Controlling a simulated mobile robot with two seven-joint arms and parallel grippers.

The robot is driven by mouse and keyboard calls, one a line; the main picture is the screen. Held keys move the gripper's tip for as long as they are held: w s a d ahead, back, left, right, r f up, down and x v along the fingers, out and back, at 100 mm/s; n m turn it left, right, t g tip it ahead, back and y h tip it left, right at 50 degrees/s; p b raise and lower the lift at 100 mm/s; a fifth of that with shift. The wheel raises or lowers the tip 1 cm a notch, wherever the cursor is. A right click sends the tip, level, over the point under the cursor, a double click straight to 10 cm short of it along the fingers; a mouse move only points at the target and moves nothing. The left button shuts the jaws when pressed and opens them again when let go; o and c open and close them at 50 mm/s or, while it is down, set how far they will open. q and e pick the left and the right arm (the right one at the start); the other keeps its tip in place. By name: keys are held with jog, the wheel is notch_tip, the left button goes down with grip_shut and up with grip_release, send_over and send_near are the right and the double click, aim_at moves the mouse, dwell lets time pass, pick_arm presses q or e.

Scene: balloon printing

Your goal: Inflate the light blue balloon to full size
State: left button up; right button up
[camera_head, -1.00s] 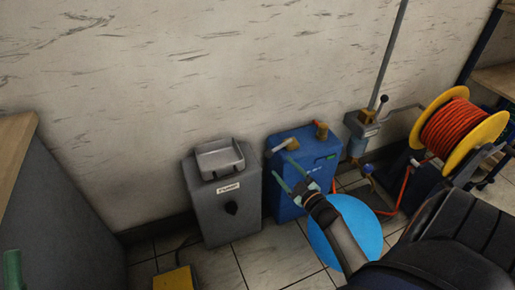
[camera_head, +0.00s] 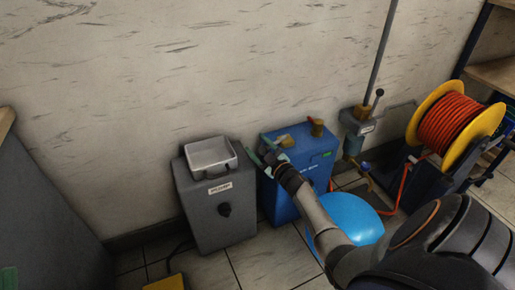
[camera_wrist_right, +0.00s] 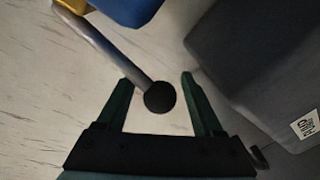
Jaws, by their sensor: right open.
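The light blue balloon (camera_head: 352,218) is rounded and partly inflated-looking in the head view, at the right front of the blue machine (camera_head: 312,190). My right forearm covers part of it. My right gripper (camera_head: 262,158) is at the upper left of the blue machine, beside the grey box marked PUMP. In the right wrist view my right gripper (camera_wrist_right: 156,80) is open. A grey lever with a black ball knob (camera_wrist_right: 160,97) shows between its fingers, and I cannot tell whether they touch it. My left gripper does not show.
The grey pump box (camera_head: 215,215) with a tray on top stands left of the blue machine. A hose reel (camera_head: 450,122) with orange hose is at the right. A yellow object (camera_head: 165,284) lies at the bottom edge.

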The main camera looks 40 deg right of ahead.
jog(key=shift+w, duration=0.15)
jog(key=c, duration=1.1)
grip_shut()
jog(key=shift+f, duration=0.15)
